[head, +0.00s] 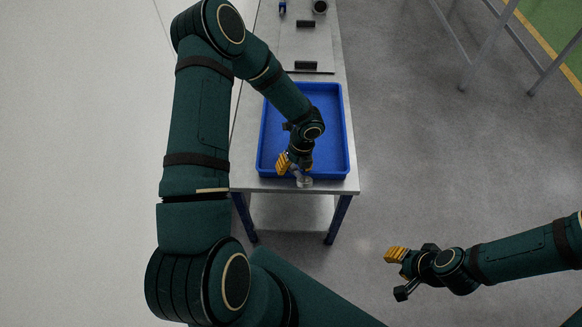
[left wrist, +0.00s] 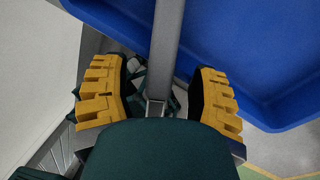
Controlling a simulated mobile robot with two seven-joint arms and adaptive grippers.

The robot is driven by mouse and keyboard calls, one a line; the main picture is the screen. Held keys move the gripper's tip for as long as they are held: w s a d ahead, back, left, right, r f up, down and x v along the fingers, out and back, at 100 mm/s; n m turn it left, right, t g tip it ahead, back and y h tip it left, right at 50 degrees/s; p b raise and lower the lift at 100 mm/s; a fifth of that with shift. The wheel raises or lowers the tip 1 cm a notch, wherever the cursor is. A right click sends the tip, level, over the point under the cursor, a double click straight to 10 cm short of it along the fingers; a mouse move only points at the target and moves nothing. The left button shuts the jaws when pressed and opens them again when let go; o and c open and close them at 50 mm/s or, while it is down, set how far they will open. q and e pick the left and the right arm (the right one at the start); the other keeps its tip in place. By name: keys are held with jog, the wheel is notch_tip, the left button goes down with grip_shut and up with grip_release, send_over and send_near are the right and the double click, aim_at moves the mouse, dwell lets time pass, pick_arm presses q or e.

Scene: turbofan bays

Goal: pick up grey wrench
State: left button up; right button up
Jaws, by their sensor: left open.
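A grey bar, which looks like the grey wrench (left wrist: 168,45), runs down from the top of the left wrist view between my left fingers. My left gripper (head: 292,168) is at this near rim. In the left wrist view the left gripper (left wrist: 160,88) is open, with a yellow finger on each side of the bar and gaps beside it. My right gripper (head: 396,256) hangs over open floor, away from the table.
The tray stands on a narrow metal table (head: 242,150) and its visible floor looks empty. Dark blocks (head: 306,65) and small items lie farther back. A wall is at the left. The floor right of the table is clear, with metal frame legs (head: 490,45) at the upper right.

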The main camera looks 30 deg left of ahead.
pick_arm(q)
jog(key=shift+o, duration=0.2)
grip_shut()
jog(key=shift+r, duration=0.1)
